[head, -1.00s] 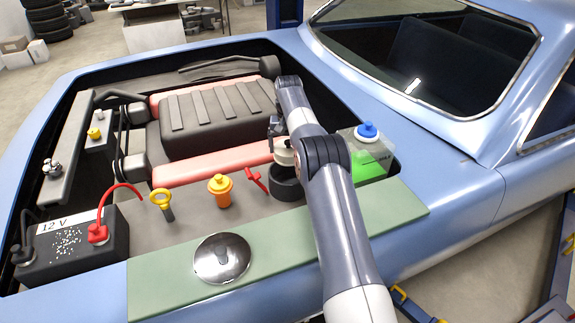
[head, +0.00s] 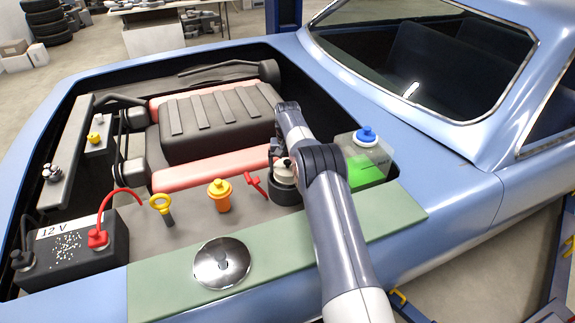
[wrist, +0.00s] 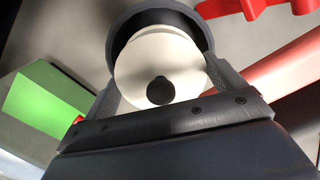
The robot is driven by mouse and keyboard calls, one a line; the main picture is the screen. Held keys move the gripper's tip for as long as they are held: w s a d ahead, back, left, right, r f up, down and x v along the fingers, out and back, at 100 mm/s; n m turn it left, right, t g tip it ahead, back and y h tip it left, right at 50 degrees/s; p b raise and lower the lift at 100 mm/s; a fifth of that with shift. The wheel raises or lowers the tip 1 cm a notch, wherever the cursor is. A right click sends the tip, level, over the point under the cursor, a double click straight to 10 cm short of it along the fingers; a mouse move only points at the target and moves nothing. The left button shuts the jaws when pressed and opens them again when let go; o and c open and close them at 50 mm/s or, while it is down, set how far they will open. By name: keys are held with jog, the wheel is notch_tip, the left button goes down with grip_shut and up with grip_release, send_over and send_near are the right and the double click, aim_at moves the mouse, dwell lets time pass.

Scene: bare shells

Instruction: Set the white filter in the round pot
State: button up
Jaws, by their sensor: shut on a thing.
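The white filter (wrist: 150,62) is a pale round body with a black knob, held between the fingers of my gripper (wrist: 160,76) in the wrist view. In the head view the filter (head: 285,171) shows as a pale band, partly hidden by my gripper (head: 279,155) and arm. The round pot (head: 285,193) is a dark open cylinder right below it. In the wrist view the pot's dark rim (wrist: 160,17) curves around the filter's far side. The filter is at the pot's mouth; how deep it sits is hidden.
A clear tank with green liquid and a blue cap (head: 366,135) stands close right of the pot. A red lever (head: 255,185) and an orange-capped bottle (head: 219,195) stand left. A shiny metal disc (head: 222,263) lies on the green mat (head: 160,285) in front.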

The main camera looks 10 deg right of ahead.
aim_at(288, 162)
jog(key=shift+f, duration=0.3)
jog(key=o, duration=0.8)
notch_tip(288, 162, up, 13)
jog(key=shift+r, duration=0.15)
dwell(0.5)
notch_tip(288, 162, down, 13)
jog(key=shift+f, duration=0.2)
jog(key=shift+r, duration=0.35)
